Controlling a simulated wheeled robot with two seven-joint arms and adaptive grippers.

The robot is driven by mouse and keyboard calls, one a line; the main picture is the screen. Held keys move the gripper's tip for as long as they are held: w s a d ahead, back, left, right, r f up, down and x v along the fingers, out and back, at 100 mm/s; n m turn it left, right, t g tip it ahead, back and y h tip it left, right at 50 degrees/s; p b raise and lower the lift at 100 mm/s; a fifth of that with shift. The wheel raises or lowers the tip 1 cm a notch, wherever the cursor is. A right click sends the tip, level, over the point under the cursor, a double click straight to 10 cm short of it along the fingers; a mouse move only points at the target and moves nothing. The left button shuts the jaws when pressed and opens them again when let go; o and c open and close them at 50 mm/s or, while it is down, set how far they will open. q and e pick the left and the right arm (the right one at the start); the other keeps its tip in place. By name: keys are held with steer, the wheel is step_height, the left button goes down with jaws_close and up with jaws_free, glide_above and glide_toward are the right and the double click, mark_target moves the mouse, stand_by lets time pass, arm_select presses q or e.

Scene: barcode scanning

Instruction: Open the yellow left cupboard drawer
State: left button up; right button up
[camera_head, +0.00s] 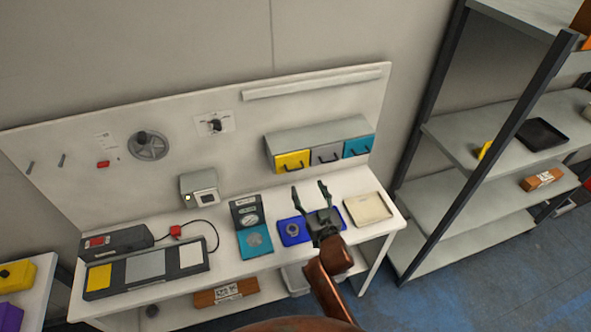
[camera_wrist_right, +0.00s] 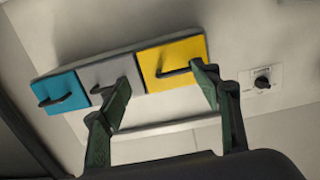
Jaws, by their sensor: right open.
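The wall cupboard (camera_head: 318,136) has three drawers side by side under a grey top. The yellow left drawer (camera_head: 292,161) has a dark handle and looks shut; it also shows in the right wrist view (camera_wrist_right: 187,49). The grey drawer (camera_head: 326,154) is in the middle and the teal drawer (camera_head: 359,146) at the right. My right gripper (camera_head: 310,190) is open and empty, below the drawers and above the table. In the right wrist view its fingers (camera_wrist_right: 160,95) point toward the cupboard, with one fingertip overlapping the yellow drawer's handle in the picture; contact cannot be told. My left gripper is not in view.
A dark-framed shelf (camera_head: 437,160) stands at the right.

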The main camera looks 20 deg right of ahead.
mark_target(296, 170)
steer(key=shift+t+y, duration=0.3)
steer(key=shift+t, duration=0.1)
steer(key=shift+w+a+r+p, duration=0.15)
steer(key=shift+w+a+r, duration=0.15)
steer(key=shift+w, duration=1.15)
steer(key=shift+w+a+r+p, duration=0.15)
steer(key=shift+w+a+r, duration=0.15)
steer(key=shift+w, duration=1.15)
steer(key=shift+w+a+r+p, duration=0.15)
steer(key=shift+w+a+r, duration=0.15)
steer(key=shift+w, duration=1.15)
steer(key=shift+c, duration=0.7)
